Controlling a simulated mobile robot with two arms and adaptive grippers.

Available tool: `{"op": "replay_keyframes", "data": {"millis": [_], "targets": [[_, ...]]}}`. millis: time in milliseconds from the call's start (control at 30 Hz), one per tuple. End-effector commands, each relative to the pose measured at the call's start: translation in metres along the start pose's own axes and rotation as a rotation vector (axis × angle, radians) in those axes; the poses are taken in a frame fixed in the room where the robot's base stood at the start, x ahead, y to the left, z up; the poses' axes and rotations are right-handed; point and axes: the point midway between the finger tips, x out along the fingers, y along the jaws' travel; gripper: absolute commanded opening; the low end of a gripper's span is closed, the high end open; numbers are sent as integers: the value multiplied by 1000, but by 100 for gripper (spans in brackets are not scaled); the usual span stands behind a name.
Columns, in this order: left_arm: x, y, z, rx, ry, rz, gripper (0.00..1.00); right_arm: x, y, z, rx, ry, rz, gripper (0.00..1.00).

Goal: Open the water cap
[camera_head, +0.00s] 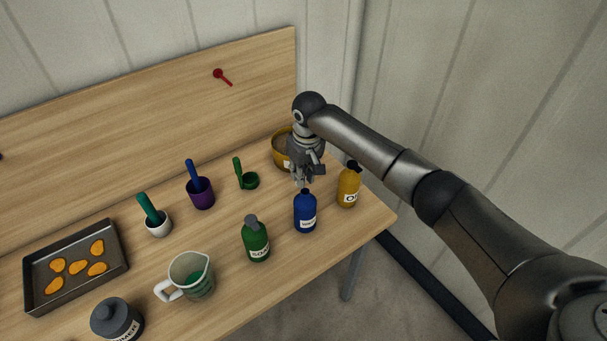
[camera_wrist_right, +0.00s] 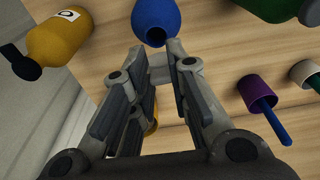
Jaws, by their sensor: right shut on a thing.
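The blue water bottle (camera_head: 305,214) stands upright on the table near its right front, with a small pale label too small to read. It also shows at the top of the right wrist view (camera_wrist_right: 157,14), with a dark round spot at its neck end. My right gripper (camera_head: 304,183) is just above the bottle's top, fingers pointing down. In the wrist view my right gripper's fingertips (camera_wrist_right: 158,55) converge beside the neck, around a small grey piece that looks like the cap (camera_wrist_right: 161,70); its outline is unclear. My left gripper is not in view.
A yellow bottle (camera_head: 348,188) stands close right of the blue one, a green soap bottle (camera_head: 256,243) to its left. A yellow pot (camera_head: 280,153) is behind my gripper. A measuring jug (camera_head: 190,277), purple cup (camera_head: 203,199) and baking tray (camera_head: 37,296) are further left.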

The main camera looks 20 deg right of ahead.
Motion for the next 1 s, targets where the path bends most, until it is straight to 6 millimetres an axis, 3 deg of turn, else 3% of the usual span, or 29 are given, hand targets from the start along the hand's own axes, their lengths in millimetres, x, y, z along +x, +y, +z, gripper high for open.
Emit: {"op": "replay_keyframes", "data": {"millis": [467, 500, 633, 1000], "targets": [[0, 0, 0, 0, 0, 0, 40, 3, 0, 2, 0, -17, -1, 0], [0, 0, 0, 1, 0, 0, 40, 3, 0, 2, 1, -17, 0, 20], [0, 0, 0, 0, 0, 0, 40, 3, 0, 1, 1, -15, 0, 37], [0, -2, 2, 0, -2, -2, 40, -1, 0, 0, 1, -10, 0, 39]]}}
